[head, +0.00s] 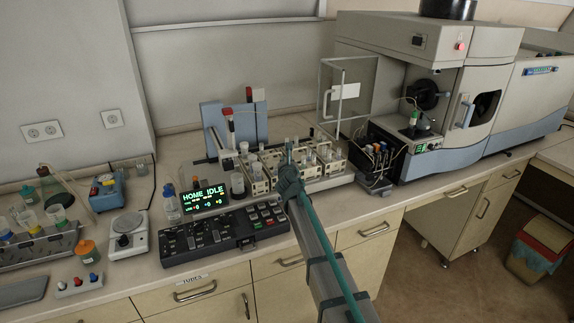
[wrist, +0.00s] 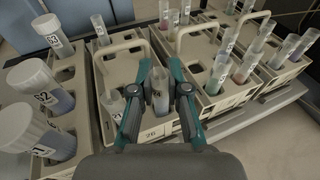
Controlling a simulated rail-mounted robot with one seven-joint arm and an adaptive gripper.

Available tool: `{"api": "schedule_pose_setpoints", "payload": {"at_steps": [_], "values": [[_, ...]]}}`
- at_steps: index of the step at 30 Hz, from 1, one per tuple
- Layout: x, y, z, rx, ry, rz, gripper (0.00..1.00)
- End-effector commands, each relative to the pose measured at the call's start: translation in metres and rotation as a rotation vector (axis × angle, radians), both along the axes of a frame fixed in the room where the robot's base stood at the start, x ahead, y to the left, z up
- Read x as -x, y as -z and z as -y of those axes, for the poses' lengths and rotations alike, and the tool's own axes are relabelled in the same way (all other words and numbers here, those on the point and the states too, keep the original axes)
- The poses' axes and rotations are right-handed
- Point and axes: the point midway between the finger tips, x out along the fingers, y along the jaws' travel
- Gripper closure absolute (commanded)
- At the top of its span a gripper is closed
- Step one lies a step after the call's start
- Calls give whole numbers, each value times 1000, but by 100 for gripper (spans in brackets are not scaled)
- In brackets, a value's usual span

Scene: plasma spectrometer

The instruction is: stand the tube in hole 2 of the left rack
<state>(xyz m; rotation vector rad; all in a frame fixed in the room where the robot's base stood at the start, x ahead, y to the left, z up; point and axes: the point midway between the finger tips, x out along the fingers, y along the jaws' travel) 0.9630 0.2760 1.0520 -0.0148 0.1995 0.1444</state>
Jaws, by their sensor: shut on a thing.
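My gripper (wrist: 162,92) is shut on a clear tube (wrist: 160,103) with a dark-marked white label. The tube looks upright and overlaps the front part of the left rack (wrist: 101,97), a beige rack with a handle. I cannot tell whether the tube's lower end is inside a hole; the fingers and rack wall hide it. Another labelled tube (wrist: 115,106) stands in this rack, left of my left finger, and one stands at its back. In the head view my gripper (head: 289,168) is over the racks, and the left rack (head: 258,187) shows beside it; the held tube is hard to make out.
Large capped vials (wrist: 43,87) stand close on the left. A second handled rack (wrist: 225,98) with several tubes is close on the right, with another beyond it. The control panel (head: 225,232) lies in front of the racks, and a glass door (head: 347,90) stands behind.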

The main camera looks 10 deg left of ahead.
Motion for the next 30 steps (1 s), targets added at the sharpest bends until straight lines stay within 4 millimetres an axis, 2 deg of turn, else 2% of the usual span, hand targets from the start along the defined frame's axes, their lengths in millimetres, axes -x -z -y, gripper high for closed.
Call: {"api": "schedule_pose_setpoints", "payload": {"at_steps": [2, 14, 15, 16, 30], "values": [[0, 7, 0, 0, 0, -1, 100], [0, 10, 0, 0, 0, 0, 100], [0, 10, 0, 0, 0, 0, 80], [0, 10, 0, 0, 0, 0, 75], [4, 6, 1, -1, 0, 0, 74]]}}
